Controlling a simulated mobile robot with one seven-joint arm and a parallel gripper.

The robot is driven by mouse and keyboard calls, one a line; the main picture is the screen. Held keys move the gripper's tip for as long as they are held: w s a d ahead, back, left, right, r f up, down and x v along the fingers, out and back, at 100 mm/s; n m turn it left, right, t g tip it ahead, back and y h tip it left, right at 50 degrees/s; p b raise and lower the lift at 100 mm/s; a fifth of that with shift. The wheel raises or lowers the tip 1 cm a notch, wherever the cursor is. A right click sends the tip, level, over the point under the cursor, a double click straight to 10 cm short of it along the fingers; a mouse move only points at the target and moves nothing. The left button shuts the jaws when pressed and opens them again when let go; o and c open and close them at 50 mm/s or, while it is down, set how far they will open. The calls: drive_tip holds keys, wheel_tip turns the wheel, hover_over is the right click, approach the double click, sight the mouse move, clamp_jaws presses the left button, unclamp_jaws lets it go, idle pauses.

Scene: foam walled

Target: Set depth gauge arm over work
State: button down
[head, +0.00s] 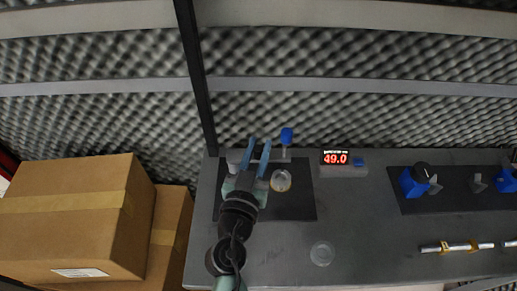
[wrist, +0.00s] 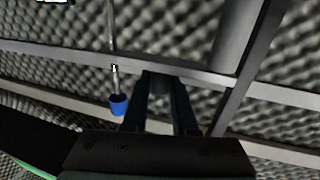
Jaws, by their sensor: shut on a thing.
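The depth gauge stands on a dark mat (head: 305,202) on the bench. Its grey arm (head: 277,154) runs sideways at the back of the mat, with a blue-ended spindle (head: 287,136) at its right end. The blue end and metal rod also show in the wrist view (wrist: 118,105), left of my fingers. My gripper (head: 258,145) has its blue fingers across the arm and is shut on it; in the wrist view (wrist: 163,84) a dark piece sits between the fingertips. The round, pale work (head: 281,180) lies on the mat, nearer than the spindle and right of my gripper. My fingers hide part of the arm.
A red display (head: 336,158) reads 49.0, right of the mat. A clear disc (head: 321,253) lies on the bench front. A second mat (head: 450,203) with blue-and-grey fittings and a metal rod (head: 457,247) are at right. Cardboard boxes (head: 70,220) stand left; foam walls rise behind.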

drive_tip(key=shift+s+m+h+b, duration=0.1)
drive_tip(key=shift+m+h+b, duration=0.2)
drive_tip(key=shift+h+b, duration=0.25)
drive_tip(key=c, duration=0.7)
unclamp_jaws()
drive_tip(key=shift+s, duration=0.1)
drive_tip(key=b+v, duration=0.4)
drive_tip(key=v, duration=0.8)
drive_tip(key=shift+s+a+r, duration=0.15)
drive_tip(key=shift+s, duration=0.25)
